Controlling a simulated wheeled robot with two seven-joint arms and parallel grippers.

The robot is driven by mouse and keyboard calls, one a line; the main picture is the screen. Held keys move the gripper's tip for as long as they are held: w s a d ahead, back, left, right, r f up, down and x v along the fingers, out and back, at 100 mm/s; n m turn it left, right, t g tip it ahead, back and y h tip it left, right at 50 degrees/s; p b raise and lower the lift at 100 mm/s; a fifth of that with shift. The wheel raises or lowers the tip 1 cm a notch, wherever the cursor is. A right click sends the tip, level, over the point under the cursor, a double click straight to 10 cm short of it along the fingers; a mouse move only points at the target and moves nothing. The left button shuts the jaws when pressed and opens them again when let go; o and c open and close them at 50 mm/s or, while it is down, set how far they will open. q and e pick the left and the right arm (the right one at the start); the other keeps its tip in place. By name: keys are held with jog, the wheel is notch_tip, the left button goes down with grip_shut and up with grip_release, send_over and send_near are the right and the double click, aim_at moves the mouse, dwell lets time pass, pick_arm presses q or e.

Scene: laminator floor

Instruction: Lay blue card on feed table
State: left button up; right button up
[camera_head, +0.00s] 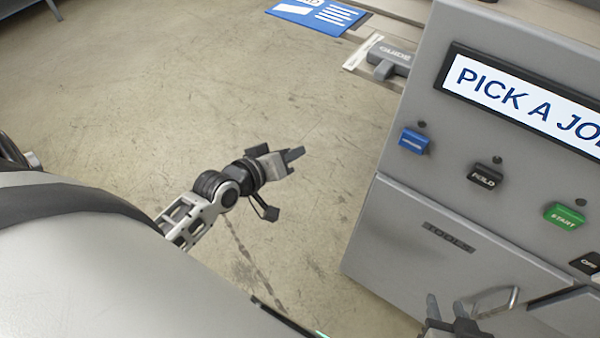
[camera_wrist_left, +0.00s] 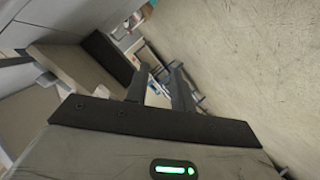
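A blue card with white print (camera_head: 318,14) lies at the top of the head view, beside the left end of a pale ledge (camera_head: 402,10). I cannot tell what supports the card, or whether that ledge is the feed table. My left gripper (camera_head: 295,156) is over bare floor, well below the card in the picture and apart from it. Its two fingers stand apart with nothing between them, as the left wrist view (camera_wrist_left: 160,88) shows. My right gripper (camera_head: 446,306) is at the bottom right, open and empty, in front of the machine's lower panel.
A grey machine (camera_head: 400,225) fills the right side, with a "PICK A JO…" screen (camera_head: 530,106), a blue button (camera_head: 413,140), a black FOLD button (camera_head: 484,176) and a green START button (camera_head: 564,215). A grey GUIDE block (camera_head: 388,62) sits left of it. The floor is clear.

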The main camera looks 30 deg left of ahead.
pick_arm(q)
jog(key=s+d+f+m+g, duration=0.3)
jog(key=s+d+f+m, duration=0.2)
jog(key=s+d+m, duration=0.4)
jog(key=s+d, duration=0.1)
jog(key=s, duration=0.2)
jog(key=shift+f+h, duration=0.3)
jog(key=shift+f, duration=0.05)
